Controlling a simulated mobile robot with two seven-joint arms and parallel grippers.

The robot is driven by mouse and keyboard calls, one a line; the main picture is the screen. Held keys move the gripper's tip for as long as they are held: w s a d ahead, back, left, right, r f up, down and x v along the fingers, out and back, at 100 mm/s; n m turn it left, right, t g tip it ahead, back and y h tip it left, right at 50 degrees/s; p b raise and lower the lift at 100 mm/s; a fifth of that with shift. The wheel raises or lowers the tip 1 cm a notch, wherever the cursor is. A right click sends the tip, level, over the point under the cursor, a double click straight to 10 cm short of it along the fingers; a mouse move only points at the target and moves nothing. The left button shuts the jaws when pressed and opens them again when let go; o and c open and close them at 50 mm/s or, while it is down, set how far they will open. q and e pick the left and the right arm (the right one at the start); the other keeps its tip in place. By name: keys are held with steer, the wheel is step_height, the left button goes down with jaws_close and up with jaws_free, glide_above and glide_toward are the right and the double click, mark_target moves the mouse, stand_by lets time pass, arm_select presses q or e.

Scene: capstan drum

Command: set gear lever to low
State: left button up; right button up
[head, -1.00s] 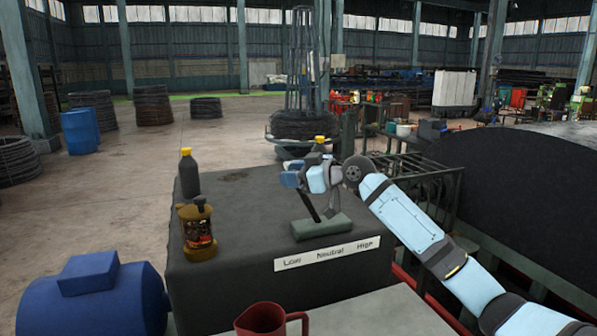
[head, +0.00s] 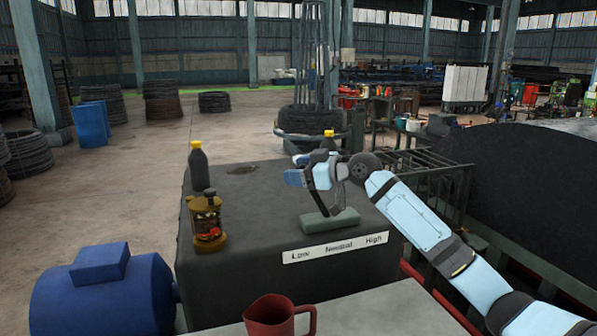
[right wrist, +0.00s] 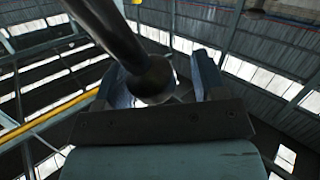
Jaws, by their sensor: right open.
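The gear lever (head: 323,204) is a dark rod on a grey-green base (head: 331,222) on top of the dark box. It stands close to upright, leaning slightly left. In the right wrist view, the lever's round dark knob (right wrist: 151,80) sits between the two spread fingers (right wrist: 158,82), and the rod runs to the upper left. My left gripper is not in view.
A brown-gold lantern (head: 207,225) and a dark bottle with yellow cap (head: 198,168) stand on the box's left side. Another yellow-capped bottle is partly hidden behind my gripper. A red jug (head: 270,316) stands in front; a blue motor (head: 103,285) is left.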

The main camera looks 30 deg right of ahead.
steer(key=shift+s+d, duration=0.3)
steer(key=b+v, duration=0.4)
steer(key=v, duration=0.8)
steer(key=shift+s, duration=0.4)
steer(key=shift+r, duration=0.2)
